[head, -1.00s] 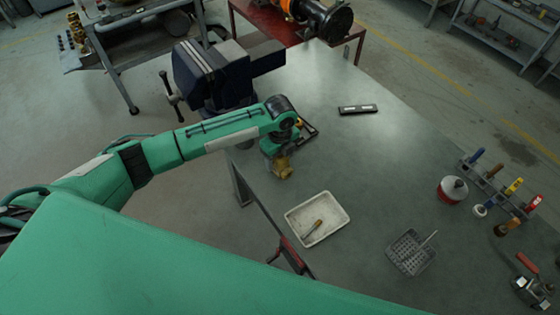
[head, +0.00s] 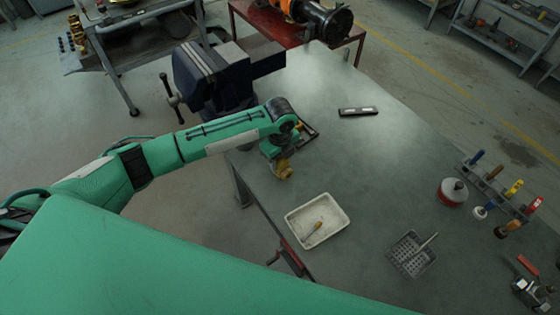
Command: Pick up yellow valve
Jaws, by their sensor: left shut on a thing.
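The yellow valve (head: 284,171) is a small brass-coloured piece at the end of my left arm, over the left part of the grey workbench. My left gripper (head: 281,160) is shut on it, pointing down from the wrist. The gripper and wrist hide part of the valve, and I cannot tell whether it touches the bench top. My right gripper is not in view.
The grey workbench (head: 370,165) has a blue vise (head: 215,78) at its far left. A white tray (head: 335,225) with a small tool, a grey mesh basket (head: 412,262), a red-and-white can (head: 452,191) and a tool rack (head: 495,187) stand on it. The bench middle is clear.

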